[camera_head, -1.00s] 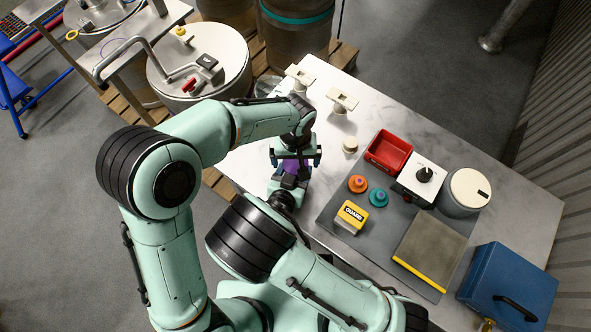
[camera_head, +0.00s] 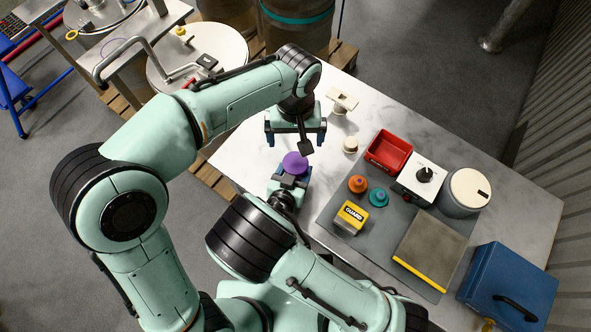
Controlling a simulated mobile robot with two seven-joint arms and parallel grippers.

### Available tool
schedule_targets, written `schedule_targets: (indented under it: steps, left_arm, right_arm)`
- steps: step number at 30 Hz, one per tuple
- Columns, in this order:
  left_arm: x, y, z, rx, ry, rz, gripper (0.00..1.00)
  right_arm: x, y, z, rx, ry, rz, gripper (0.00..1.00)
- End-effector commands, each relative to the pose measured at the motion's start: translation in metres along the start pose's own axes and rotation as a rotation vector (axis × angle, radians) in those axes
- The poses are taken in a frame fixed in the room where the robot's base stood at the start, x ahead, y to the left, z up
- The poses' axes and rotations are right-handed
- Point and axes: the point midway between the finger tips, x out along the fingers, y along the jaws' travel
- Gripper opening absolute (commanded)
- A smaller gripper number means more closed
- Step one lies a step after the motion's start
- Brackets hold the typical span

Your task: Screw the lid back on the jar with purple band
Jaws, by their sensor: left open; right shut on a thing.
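A round purple piece (camera_head: 295,163) shows at the tip of my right gripper (camera_head: 290,179), which is shut on it above the table's left part. From above I see only its purple top; I cannot tell lid from band, and the jar body below is hidden. My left gripper (camera_head: 296,138) is open, its blue fingers spread wide, just above and beyond the purple piece. A dark block hangs between these fingers and partly overlaps the view there. A small cream round piece (camera_head: 350,144) stands on the table to the right; I cannot tell what it is.
The marble table (camera_head: 440,140) bears a white T-shaped stand (camera_head: 341,101), a red tray (camera_head: 389,151), a white dial box (camera_head: 420,178), orange (camera_head: 358,184) and teal (camera_head: 378,198) pieces, a yellow GUARD block (camera_head: 351,217) and a blue case (camera_head: 508,285). Bare tabletop lies left of the grippers.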

Motion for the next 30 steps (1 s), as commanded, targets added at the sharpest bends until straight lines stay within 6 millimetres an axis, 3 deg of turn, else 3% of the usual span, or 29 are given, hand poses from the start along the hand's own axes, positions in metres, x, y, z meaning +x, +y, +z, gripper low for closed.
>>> schedule_targets:
  steps: [3,4,6,7,19,30]
  left_arm:
    - [0.000,0.000,0.000,0.000,0.000,0.000,1.00]
    - [0.000,0.000,0.000,0.000,0.000,0.000,1.00]
    - [0.000,0.000,0.000,0.000,0.000,0.000,1.00]
    - [0.000,0.000,0.000,0.000,0.000,0.000,1.00]
    - [0.001,0.000,0.000,0.000,0.000,0.000,1.00]
    - [0.000,0.000,0.000,0.000,0.000,0.000,1.00]
  right_arm:
    - [0.000,0.000,0.000,0.000,0.001,0.000,0.00]
    - [0.000,0.000,0.000,0.000,0.001,0.000,0.70]
    - [0.000,0.000,0.000,0.000,0.001,0.000,0.93]
    - [0.000,0.000,0.000,0.000,0.001,0.000,0.97]
    - [-0.009,-0.001,0.000,0.000,-0.001,-0.003,0.97]
    - [-0.086,-0.001,-0.001,0.000,0.000,-0.006,0.97]
